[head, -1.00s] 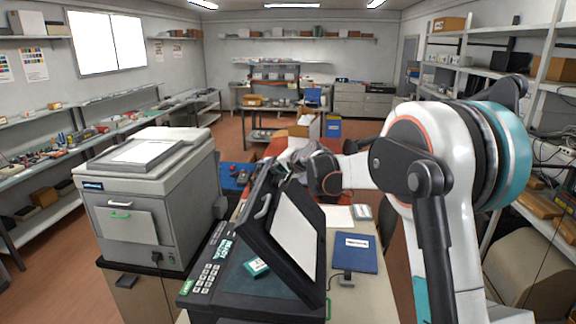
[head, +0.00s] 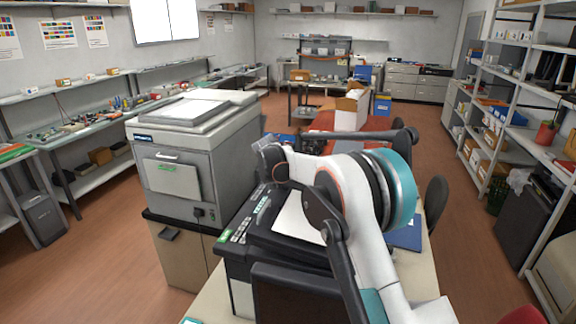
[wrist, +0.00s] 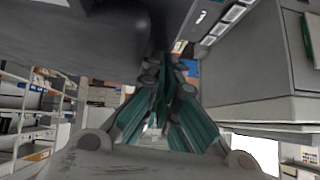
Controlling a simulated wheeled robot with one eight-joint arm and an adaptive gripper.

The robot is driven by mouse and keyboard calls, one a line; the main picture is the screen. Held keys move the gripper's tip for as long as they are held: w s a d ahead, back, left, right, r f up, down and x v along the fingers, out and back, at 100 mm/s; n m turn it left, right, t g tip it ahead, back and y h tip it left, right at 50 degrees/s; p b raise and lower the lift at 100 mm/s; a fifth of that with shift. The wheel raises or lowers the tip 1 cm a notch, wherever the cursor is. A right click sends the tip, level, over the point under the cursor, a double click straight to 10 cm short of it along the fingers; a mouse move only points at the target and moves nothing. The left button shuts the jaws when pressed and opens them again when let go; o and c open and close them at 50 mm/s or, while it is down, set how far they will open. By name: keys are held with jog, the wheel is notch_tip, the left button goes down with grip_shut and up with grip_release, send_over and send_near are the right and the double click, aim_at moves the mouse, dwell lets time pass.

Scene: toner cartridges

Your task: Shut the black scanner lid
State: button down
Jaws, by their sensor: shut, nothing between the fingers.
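The black scanner (head: 237,256) stands on the pale table, its key panel (head: 246,218) along the left. Its black lid (head: 268,240) now looks lowered over the glass, with the white panel on its top (head: 290,222) facing up. My arm covers part of it, so I cannot tell whether it lies fully flush. In the wrist view my gripper (wrist: 166,68) is shut and empty, its teal fingers together. A large dark surface, probably the lid (wrist: 60,45), is close at upper left there; contact is unclear. In the head view my fingertips are hidden.
A grey printer (head: 180,170) on a cabinet stands close left of the scanner. A blue folder (head: 405,235) lies on the table at right, partly behind my arm. Shelves (head: 535,100) line the right wall. The floor at left is open.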

jog(key=f, duration=0.1)
jog(key=f+b, duration=0.1)
jog(key=f, duration=0.2)
jog(key=shift+w+a, duration=0.1)
jog(key=shift+a, duration=0.15)
jog(key=shift+f+b, duration=0.2)
jog(key=shift+b, duration=0.1)
jog(key=shift+s+f, duration=0.1)
jog(key=shift+s, duration=0.1)
